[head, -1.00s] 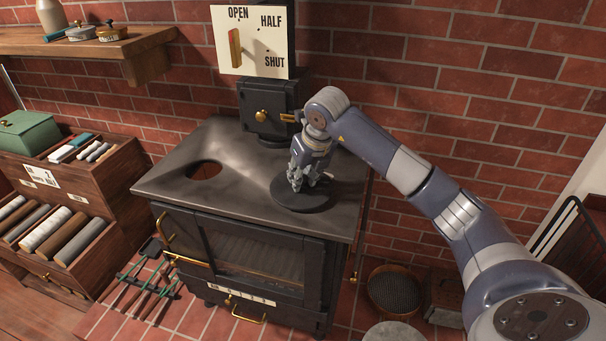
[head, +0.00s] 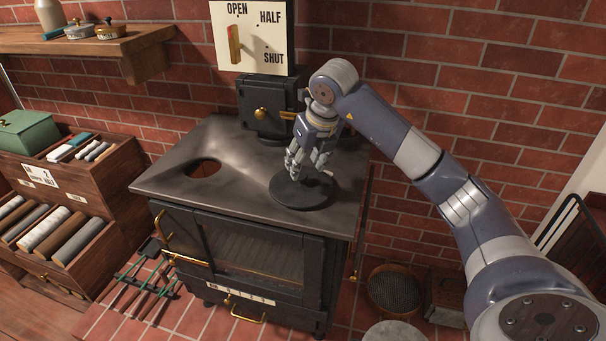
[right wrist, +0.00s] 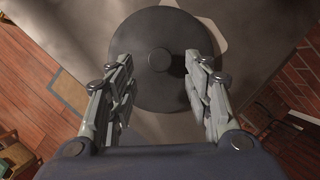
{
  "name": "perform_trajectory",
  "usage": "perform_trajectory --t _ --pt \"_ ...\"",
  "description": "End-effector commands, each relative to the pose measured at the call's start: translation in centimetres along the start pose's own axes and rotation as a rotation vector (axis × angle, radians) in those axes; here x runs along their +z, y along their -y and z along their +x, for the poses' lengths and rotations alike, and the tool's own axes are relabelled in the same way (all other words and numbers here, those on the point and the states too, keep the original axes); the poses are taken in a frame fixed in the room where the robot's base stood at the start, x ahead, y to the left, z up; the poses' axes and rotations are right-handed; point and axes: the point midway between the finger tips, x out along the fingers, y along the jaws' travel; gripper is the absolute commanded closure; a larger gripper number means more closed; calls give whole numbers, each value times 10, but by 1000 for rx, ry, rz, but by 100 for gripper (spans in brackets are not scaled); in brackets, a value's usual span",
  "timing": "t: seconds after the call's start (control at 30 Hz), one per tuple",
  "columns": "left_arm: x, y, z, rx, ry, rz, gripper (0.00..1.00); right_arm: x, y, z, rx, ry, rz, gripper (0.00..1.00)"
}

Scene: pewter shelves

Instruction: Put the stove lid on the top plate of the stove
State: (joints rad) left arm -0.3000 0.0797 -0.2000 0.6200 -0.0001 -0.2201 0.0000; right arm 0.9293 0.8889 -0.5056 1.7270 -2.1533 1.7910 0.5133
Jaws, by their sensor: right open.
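The stove lid (head: 290,196) is a dark round disc lying flat on the right part of the stove's top plate (head: 165,181). A round opening (head: 204,168) in the plate lies to its left, uncovered and apart from the lid. My right gripper (head: 299,173) points down over the lid in the head view and hides part of it. In the right wrist view the lid (right wrist: 160,23) with its small central knob (right wrist: 160,60) shows between the two spread, empty fingers. My left gripper is not in view.
A stovepipe base (head: 268,105) with brass fittings stands at the plate's back, under a damper sign (head: 262,50) reading open, half, shut. A wooden rack (head: 75,215) stands left of the stove, fire tools lie on the floor, and a shelf (head: 100,50) hangs above left.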

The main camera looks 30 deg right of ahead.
Motion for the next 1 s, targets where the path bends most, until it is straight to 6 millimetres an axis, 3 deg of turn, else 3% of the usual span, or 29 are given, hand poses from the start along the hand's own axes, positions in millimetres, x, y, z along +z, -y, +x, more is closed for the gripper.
perform_trajectory --t 0.2,0.4,1.0 --pt "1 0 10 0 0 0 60 0 0 -44 -1 3 -1 53" --pt "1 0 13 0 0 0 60 0 0 -66 -1 1 -1 53" --pt "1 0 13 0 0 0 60 0 0 -70 -1 -1 0 53"
